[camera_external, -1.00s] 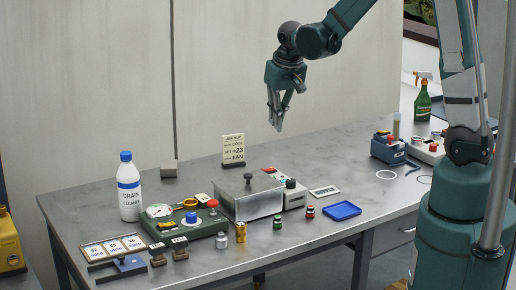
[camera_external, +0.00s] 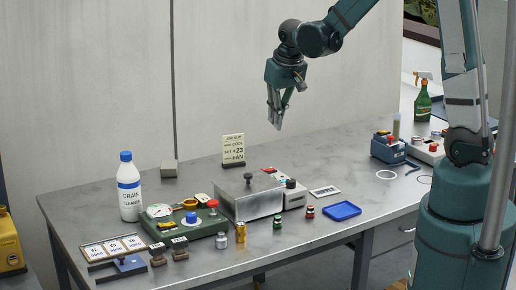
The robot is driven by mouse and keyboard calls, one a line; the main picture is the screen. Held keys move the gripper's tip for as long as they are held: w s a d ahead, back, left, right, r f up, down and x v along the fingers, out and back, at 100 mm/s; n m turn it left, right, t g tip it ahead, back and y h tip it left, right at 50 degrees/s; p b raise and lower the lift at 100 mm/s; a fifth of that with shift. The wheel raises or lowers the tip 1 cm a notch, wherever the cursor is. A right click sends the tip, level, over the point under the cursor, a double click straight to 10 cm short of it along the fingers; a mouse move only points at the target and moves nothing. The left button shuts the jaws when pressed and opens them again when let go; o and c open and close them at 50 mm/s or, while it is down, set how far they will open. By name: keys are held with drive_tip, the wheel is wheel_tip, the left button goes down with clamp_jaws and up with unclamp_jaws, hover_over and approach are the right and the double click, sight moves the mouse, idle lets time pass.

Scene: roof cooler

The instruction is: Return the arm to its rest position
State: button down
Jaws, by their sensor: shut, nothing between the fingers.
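My gripper (camera_external: 275,127) hangs in the air above the back part of the grey table (camera_external: 300,248), pointing down. Its fingers are close together with nothing seen between them. It is to the right of the job slip card (camera_external: 233,147) in the picture and clear of every object on the table. My arm reaches up and out of the picture at the top, and its base stands at the right.
A silver box (camera_external: 247,195) with a knob stands mid-table, beside a green gauge unit (camera_external: 185,220). A white bottle (camera_external: 129,190) stands left. The table's back middle is clear.

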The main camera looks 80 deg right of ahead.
drive_tip(key=s+a+r+n+t+b, duration=0.1)
drive_tip(key=s+a+r+n+b, duration=0.15)
drive_tip(key=a, duration=0.75)
drive_tip(key=s+a+r+n+t+b, duration=0.2)
drive_tip(key=a+r+b, duration=0.15)
drive_tip(key=a, duration=0.65)
drive_tip(key=s+a+n+t+y+b, duration=0.2)
drive_tip(key=s+a+n+b, duration=0.2)
drive_tip(key=s+a, duration=0.7)
drive_tip(key=a+f, duration=0.1)
drive_tip(key=a, duration=0.3)
drive_tip(key=shift+s+n+y, duration=0.15)
drive_tip(key=shift+n+y, duration=0.15)
drive_tip(key=shift+n, duration=0.05)
